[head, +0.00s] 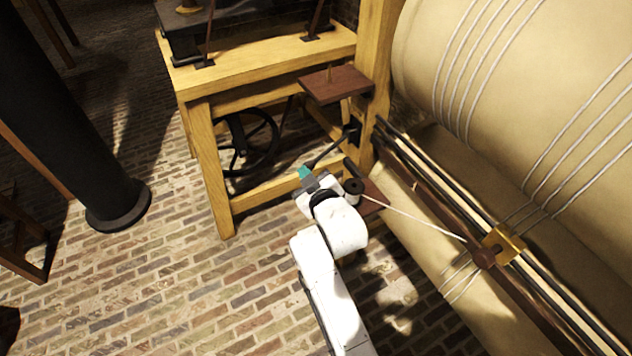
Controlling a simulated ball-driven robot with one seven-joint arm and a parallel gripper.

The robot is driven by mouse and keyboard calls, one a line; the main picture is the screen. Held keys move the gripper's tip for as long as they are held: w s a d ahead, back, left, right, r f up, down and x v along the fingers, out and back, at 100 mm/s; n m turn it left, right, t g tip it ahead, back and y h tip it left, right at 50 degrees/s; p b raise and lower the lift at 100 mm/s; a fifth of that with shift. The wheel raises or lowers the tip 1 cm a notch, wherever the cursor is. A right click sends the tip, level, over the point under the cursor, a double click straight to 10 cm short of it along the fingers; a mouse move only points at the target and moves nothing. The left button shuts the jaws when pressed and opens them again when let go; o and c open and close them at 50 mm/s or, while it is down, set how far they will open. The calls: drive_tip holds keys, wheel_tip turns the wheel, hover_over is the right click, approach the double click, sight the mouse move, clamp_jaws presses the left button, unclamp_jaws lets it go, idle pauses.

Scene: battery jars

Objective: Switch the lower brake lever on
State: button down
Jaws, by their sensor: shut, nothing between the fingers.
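A thin dark lever (331,147) slants down and left from the wooden post of the frame. It looks like the lower brake lever. A small teal piece (305,173) shows at its lower end; I cannot tell whether it is the lever's grip or part of my gripper. My gripper (311,182), at the end of my white arm, is shut and empty. It is right at the lever's lower end, but its fingertips are small and partly hidden by my wrist. I cannot tell whether it touches the lever.
The yellow wooden frame (213,165) stands behind, with a black wheel (247,143) inside and a brown shelf (334,84) above. A dark spool (354,187) sits close right of my wrist. A large drum (560,120) fills the right. Brick floor (180,290) is clear at lower left.

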drive_tip(key=a+p+v, duration=0.1)
drive_tip(key=v, duration=1)
drive_tip(key=shift+r, duration=0.4)
drive_tip(key=shift+s, duration=0.15)
drive_tip(key=s+d+f+m+g+h+p, duration=0.25)
drive_tip(key=s+d, duration=0.35)
drive_tip(key=d, duration=0.4)
drive_tip(key=s+d+f+m+g+h+p, duration=0.1)
drive_tip(key=s+d+f+m+g+h, duration=0.25)
drive_tip(key=s+d, duration=0.55)
drive_tip(key=s+d+m+g, duration=0.2)
drive_tip(key=s+d, duration=0.3)
drive_tip(key=s, duration=0.4)
drive_tip(key=s+d+m+g+h+p, duration=0.1)
drive_tip(key=s+d+g, duration=0.3)
drive_tip(key=s, duration=0.6)
drive_tip(key=shift+d+m+p, duration=0.3)
drive_tip(key=shift+d+m, duration=0.5)
drive_tip(key=shift+d, duration=0.45)
drive_tip(key=shift+s, duration=0.15)
